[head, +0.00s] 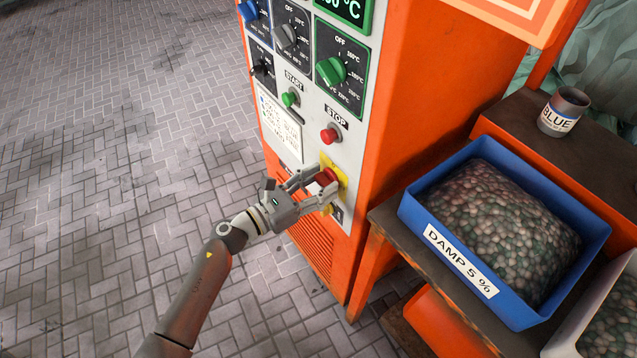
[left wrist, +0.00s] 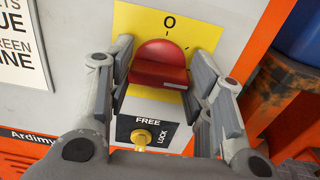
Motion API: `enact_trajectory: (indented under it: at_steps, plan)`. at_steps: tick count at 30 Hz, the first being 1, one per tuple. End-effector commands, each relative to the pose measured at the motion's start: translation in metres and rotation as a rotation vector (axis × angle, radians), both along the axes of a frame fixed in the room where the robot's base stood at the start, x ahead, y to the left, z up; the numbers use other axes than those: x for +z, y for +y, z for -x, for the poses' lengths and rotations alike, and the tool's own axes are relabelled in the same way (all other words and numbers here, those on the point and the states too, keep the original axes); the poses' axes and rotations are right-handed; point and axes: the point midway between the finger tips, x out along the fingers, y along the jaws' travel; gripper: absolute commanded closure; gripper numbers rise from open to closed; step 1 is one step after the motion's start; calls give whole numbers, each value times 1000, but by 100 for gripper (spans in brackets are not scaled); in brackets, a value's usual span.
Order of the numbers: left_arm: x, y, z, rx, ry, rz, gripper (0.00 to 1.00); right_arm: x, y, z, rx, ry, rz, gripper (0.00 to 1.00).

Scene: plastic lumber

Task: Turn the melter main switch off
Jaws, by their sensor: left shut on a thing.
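The red main switch (head: 325,177) sits on a yellow plate (head: 342,171) low on the front of the orange melter cabinet. My left gripper (head: 322,184) is shut on it, one finger on each side. Which mark the switch points at I cannot tell. Below it is a small brass knob (left wrist: 141,137) on a dark plate reading FREE and LOCK. My right gripper is not in view.
Above the switch are a red STOP button (head: 330,135), a green START button (head: 290,99) and several dials. To the right, a blue bin of pellets (head: 420,212) labelled "DAMP 5 %" and a cup (head: 563,110) stand on a bench. Paved floor to the left is clear.

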Motion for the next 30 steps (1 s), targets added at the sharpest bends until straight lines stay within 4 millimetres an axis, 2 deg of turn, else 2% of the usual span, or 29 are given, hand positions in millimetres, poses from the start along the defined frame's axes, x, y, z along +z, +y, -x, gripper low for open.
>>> enact_trajectory:
  at_steps: [11, 30]
  plan:
    - [0, 1, -1, 0, 181, 128, 76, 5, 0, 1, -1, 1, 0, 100]
    - [-1, 2, -2, 1, 673, 486, 76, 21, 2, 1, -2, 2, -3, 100]
